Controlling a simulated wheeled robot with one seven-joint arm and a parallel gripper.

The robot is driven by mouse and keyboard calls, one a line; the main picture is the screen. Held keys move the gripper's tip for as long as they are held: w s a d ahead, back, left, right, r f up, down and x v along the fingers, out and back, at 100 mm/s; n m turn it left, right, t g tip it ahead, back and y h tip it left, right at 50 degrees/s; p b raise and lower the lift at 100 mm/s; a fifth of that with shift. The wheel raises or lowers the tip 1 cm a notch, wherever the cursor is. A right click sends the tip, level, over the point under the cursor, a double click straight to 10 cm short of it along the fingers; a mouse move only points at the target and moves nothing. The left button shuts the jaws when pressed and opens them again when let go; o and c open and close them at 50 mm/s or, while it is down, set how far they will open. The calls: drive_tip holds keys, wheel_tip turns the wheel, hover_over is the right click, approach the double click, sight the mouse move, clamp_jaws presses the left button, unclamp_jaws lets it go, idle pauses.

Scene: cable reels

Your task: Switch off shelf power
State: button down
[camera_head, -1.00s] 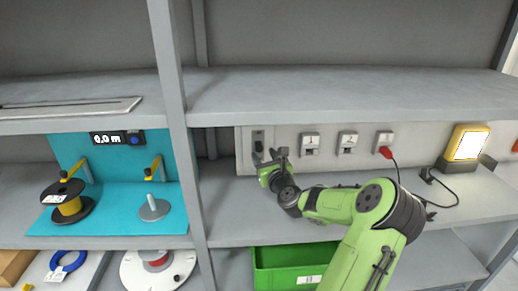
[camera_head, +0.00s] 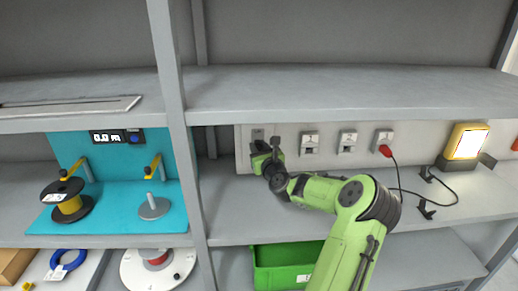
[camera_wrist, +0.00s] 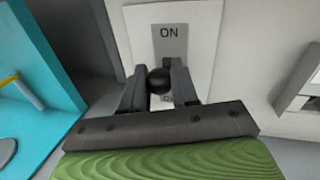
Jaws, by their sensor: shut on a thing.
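The shelf power switch (camera_head: 258,132) is a grey plate at the left end of the light back panel. In the wrist view its plate (camera_wrist: 169,44) reads ON at the top, and a lower label is mostly hidden. A black ball knob (camera_wrist: 158,81) stands out below the ON mark. My gripper (camera_head: 258,146) is at the switch, its two grey fingers shut on the knob from both sides. The lever behind the knob is hidden. The work lamp (camera_head: 466,142) at the right shows a bright white face.
Several sockets line the panel to the right; the rightmost holds a red plug (camera_head: 385,151) with a black cable. A green bin (camera_head: 282,277) sits below. A grey post (camera_head: 178,150) and the teal reel station (camera_head: 115,222) stand to the left.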

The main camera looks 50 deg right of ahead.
drive_tip(key=f+t+b, duration=0.1)
drive_tip(key=b, duration=0.3)
drive_tip(key=shift+f+h, duration=0.2)
drive_tip(key=shift+h, duration=0.2)
drive_tip(key=t+b, duration=0.1)
drive_tip(key=b, duration=0.3)
drive_tip(key=f+n+t+h+b, duration=0.1)
drive_tip(key=b, duration=0.2)
drive_tip(key=shift+s+a+t+b, duration=0.15)
drive_tip(key=shift+t+b, duration=0.15)
drive_tip(key=shift+b, duration=0.05)
drive_tip(key=shift+r, duration=0.15)
drive_tip(key=c, duration=0.9)
unclamp_jaws()
